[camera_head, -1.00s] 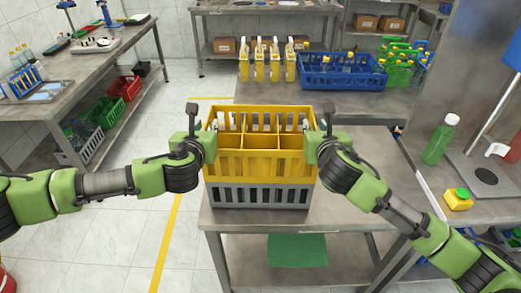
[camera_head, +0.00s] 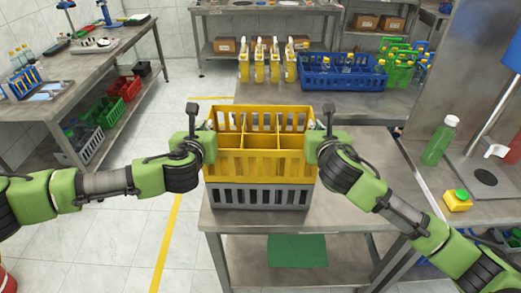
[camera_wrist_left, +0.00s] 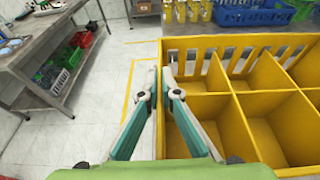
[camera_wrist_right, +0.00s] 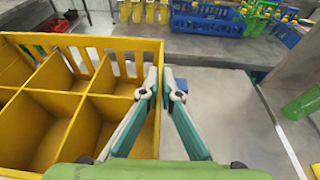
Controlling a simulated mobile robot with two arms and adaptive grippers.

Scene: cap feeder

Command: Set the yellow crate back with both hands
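The yellow crate (camera_head: 260,165) sits over a grey crate (camera_head: 260,196) on the steel table. Its compartments look empty in the wrist views. My left gripper (camera_wrist_left: 162,78) is at its left wall, with one finger on each side and the wall pinched between them. My right gripper (camera_wrist_right: 161,78) is shut the same way on its right wall. In the head view, my left gripper (camera_head: 211,140) and right gripper (camera_head: 315,142) are level with each other, and their fingertips are mostly hidden. I cannot tell whether the two crates touch.
Several yellow spray bottles (camera_head: 260,68) and a blue crate (camera_head: 335,80) stand on the table behind. A green bottle (camera_head: 440,140) and a small yellow container (camera_head: 457,200) are at the right. Bare table top (camera_head: 365,165) lies right of the crates. A green mat (camera_head: 297,250) is on the shelf below.

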